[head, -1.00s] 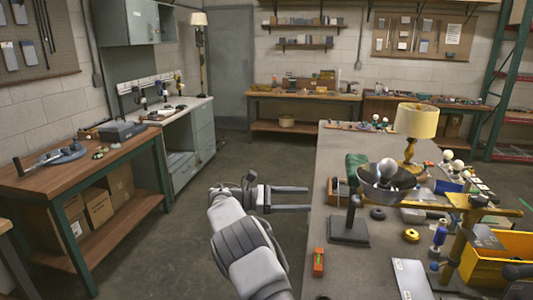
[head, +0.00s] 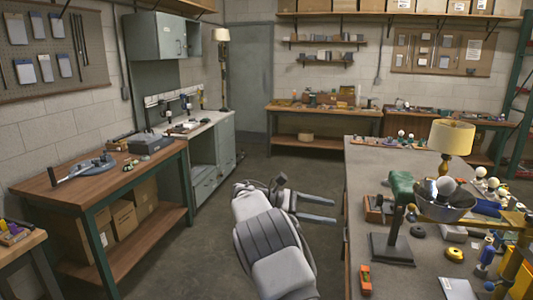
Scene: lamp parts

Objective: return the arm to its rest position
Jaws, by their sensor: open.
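My gripper (head: 318,209) is in the lower middle of the head view, at the end of my arm. Its two long fingers point to the right and are spread apart with nothing between them. It hangs over the floor aisle, just left of the grey workbench (head: 362,170). A gap of bare floor shows between the fingertips and the bench edge. My arm reaches up from the bottom of the view.
On the grey bench stand a lamp with a cream shade (head: 452,138), a dark bowl with bulbs (head: 440,208), a black stand (head: 393,248) and an orange level (head: 365,278). A wooden workbench (head: 95,178) stands at left. The floor (head: 270,180) between is clear.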

